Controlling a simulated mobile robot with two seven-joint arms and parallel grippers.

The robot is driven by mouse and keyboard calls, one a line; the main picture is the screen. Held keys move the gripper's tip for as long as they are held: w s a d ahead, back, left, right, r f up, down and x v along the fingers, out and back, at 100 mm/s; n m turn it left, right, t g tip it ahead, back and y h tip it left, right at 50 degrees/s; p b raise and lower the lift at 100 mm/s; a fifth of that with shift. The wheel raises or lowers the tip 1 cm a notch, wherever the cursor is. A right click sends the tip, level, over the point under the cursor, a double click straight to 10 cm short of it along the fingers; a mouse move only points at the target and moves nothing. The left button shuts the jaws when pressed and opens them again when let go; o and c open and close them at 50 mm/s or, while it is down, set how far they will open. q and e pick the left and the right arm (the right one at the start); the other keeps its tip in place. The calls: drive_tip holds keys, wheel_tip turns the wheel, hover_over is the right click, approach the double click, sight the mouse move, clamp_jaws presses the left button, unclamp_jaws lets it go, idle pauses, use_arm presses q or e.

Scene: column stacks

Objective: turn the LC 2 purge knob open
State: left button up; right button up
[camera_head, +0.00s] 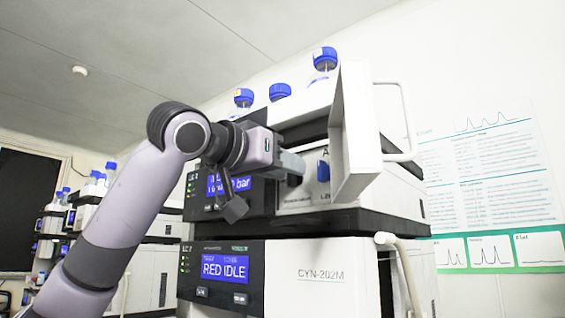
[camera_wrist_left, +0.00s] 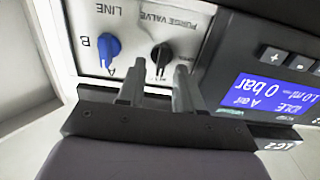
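The black purge valve knob (camera_wrist_left: 160,54) sits on the white panel of the LC 2 unit, under the upside-down label PURGE VALVE in the left wrist view. My left gripper (camera_wrist_left: 158,74) is open, with one finger on each side of the knob's line. The fingertips appear just short of the knob; I cannot tell whether they touch it. In the head view my left gripper (camera_head: 291,163) is at the panel and largely hides the knob. The LC 2 display (camera_head: 229,185) is lit blue. My right gripper is not in view.
A blue LINE knob (camera_wrist_left: 108,48) is beside the purge knob. An open white door (camera_head: 357,130) stands out at the panel's right. Blue-capped bottles (camera_head: 324,62) stand on top. Another unit (camera_head: 285,277), showing RED IDLE, is below.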

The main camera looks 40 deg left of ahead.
use_arm(q)
clamp_jaws()
drive_tip(key=shift+n, duration=0.3)
drive_tip(key=shift+w+a+f+n+b, duration=0.15)
drive_tip(key=shift+n+b, duration=0.9)
drive_tip(key=shift+n, duration=1.55)
drive_tip(key=shift+s+a+f+n+b, duration=0.2)
drive_tip(key=shift+n+b, duration=0.8)
drive_tip(key=shift+n, duration=1.6)
drive_tip(key=shift+w+a+f+n+b, duration=0.2)
drive_tip(key=shift+n+b, duration=0.85)
drive_tip(key=shift+n, duration=1.55)
drive_tip(key=shift+a, duration=0.1)
